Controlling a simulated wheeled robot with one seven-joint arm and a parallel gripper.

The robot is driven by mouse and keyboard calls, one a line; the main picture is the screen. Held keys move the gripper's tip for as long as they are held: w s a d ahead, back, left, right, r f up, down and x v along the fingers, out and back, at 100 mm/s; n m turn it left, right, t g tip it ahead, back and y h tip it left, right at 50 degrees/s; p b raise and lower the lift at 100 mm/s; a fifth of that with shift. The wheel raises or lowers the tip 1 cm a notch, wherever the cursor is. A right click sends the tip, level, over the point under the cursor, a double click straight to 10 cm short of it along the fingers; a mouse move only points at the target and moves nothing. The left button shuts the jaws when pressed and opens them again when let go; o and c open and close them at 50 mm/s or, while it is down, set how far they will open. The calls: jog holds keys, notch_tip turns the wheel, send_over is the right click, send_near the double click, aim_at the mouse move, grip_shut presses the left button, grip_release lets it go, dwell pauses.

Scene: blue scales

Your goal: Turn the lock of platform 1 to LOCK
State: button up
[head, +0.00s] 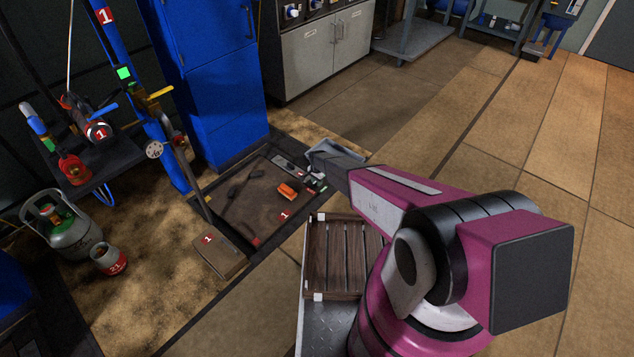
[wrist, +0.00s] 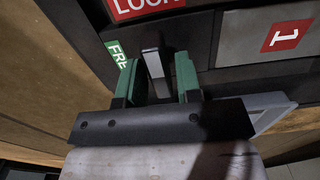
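Platform 1 (head: 240,212) is a low dark-framed plate on the floor in the head view, with a red "1" label (head: 284,215). The lock's grey lever (wrist: 152,62) shows in the wrist view. A red LOCK label (wrist: 148,6) is above it and a green FREE label (wrist: 117,53) is to its left, both partly cut off or covered. My gripper (wrist: 158,78) has green fingers standing apart on either side of the lever, with gaps visible. In the head view my gripper (head: 317,181) is at the platform's right corner, and the lock is largely hidden there.
An orange object (head: 288,191) and dark pieces lie on the platform. A blue cabinet (head: 215,80) stands behind it. A box labelled "1" (head: 220,255) sits at its front left. A gas cylinder (head: 62,228) is at the far left. The tiled floor to the right is open.

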jog(key=shift+o, duration=0.5)
notch_tip(320, 180, up, 11)
dwell(0.3)
dwell(0.4)
jog(key=s+d+r+n, duration=0.2)
jog(key=s+d+r, duration=0.6)
jog(key=s+r, duration=0.3)
jog(key=s+d+r+n, duration=0.3)
jog(key=s+d+r, duration=0.5)
jog(key=r, duration=0.8)
jog(key=s+d+r+n, duration=0.2)
jog(key=s+d+r, duration=0.6)
jog(key=s+r, duration=0.5)
jog(key=shift+s+r+n, duration=0.25)
jog(key=shift+s+n, duration=0.15)
jog(key=shift+s, duration=0.5)
